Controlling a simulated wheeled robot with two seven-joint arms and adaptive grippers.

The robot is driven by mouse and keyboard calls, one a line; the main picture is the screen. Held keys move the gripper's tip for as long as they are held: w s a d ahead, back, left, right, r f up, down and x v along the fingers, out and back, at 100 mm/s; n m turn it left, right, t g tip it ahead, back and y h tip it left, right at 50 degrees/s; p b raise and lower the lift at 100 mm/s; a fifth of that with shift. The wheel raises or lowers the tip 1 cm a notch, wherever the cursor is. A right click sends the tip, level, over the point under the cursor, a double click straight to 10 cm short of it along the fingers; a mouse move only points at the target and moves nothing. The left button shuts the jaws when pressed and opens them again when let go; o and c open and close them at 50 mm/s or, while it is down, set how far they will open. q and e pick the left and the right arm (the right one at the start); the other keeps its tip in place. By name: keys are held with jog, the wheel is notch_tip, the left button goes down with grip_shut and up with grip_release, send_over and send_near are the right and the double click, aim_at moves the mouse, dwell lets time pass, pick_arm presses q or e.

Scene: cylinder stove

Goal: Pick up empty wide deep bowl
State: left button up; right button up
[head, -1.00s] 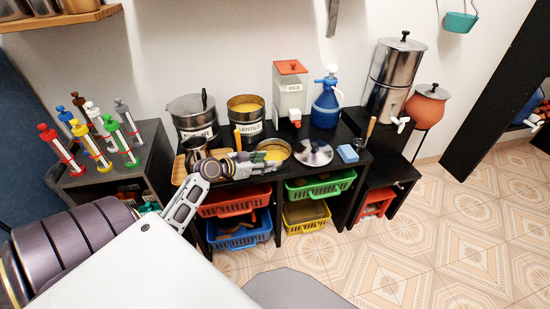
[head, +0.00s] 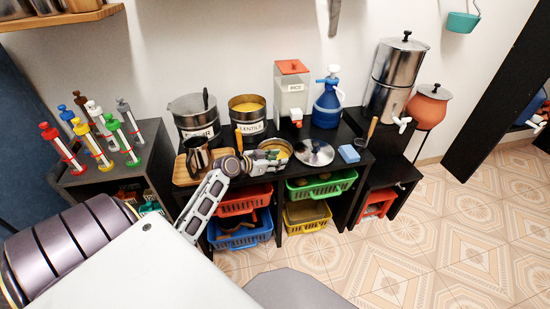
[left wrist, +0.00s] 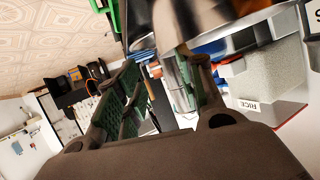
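A wide metal bowl (head: 288,147) stands on the black counter between the lentil pot and a metal lid. Yellow shows inside it; I cannot tell whether this is food or a reflection. My left gripper (head: 281,161) is at the bowl's near side and hides part of its front. In the left wrist view, the left gripper's two green-padded fingers (left wrist: 160,92) are apart, with no object clearly held between them. A shiny metal surface (left wrist: 205,14), probably the bowl, is close beyond the fingers at the top. Whether they touch it is unclear. My right gripper is not in view.
A lentil pot (head: 247,117) and another metal pot (head: 192,118) stand behind. A metal lid (head: 315,153), blue sponge (head: 349,153) and rice dispenser (head: 291,95) are to the right. A metal jug (head: 196,152) is on the left. Coloured baskets (head: 320,185) sit below.

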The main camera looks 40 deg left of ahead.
pick_arm(q)
jog(key=shift+x, duration=0.95)
jog(key=shift+w+f, duration=0.1)
jog(key=shift+w, duration=0.05)
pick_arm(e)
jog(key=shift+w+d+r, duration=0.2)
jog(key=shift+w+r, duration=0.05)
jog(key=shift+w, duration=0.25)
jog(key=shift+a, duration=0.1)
